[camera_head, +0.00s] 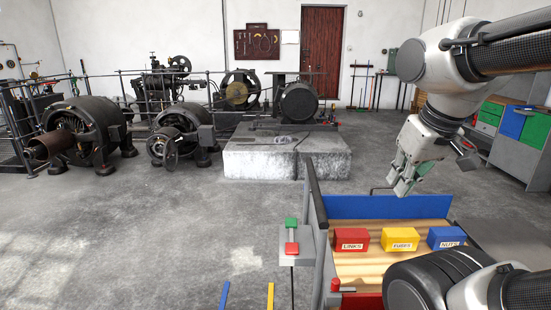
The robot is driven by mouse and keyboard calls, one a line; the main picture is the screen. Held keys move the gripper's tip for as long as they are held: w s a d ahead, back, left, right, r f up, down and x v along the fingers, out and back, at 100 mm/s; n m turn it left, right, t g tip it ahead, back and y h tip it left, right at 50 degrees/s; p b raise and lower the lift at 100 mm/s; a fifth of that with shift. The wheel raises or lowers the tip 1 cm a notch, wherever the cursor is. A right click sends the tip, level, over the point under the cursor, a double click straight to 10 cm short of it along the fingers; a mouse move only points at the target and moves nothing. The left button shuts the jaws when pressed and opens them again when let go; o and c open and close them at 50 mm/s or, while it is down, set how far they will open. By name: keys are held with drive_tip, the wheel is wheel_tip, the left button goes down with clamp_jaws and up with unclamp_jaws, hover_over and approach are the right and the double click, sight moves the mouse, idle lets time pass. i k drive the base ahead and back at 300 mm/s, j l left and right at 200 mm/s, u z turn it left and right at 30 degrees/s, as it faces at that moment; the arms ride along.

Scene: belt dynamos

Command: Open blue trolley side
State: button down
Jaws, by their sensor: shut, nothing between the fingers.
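The trolley's blue side (360,207) is a flat panel along the far edge of the wooden trolley bed (375,268). It appears to stand upright, and its right part runs behind or close to my gripper. My gripper (401,190) is shut and empty, pointing down by the upper edge of the blue side. I cannot tell whether its fingertips touch the panel. On the bed, a red LINKS box (351,241), a yellow FUSES box (400,240) and a blue NUTS box (446,238) stand in a row.
A grey side (317,215) with a dark top bar closes the trolley's left. A concrete plinth (270,157) stands beyond.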

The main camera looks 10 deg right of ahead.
sight(371, 205)
drive_tip(key=i+l+z, duration=0.1)
drive_tip(key=z, duration=1.05)
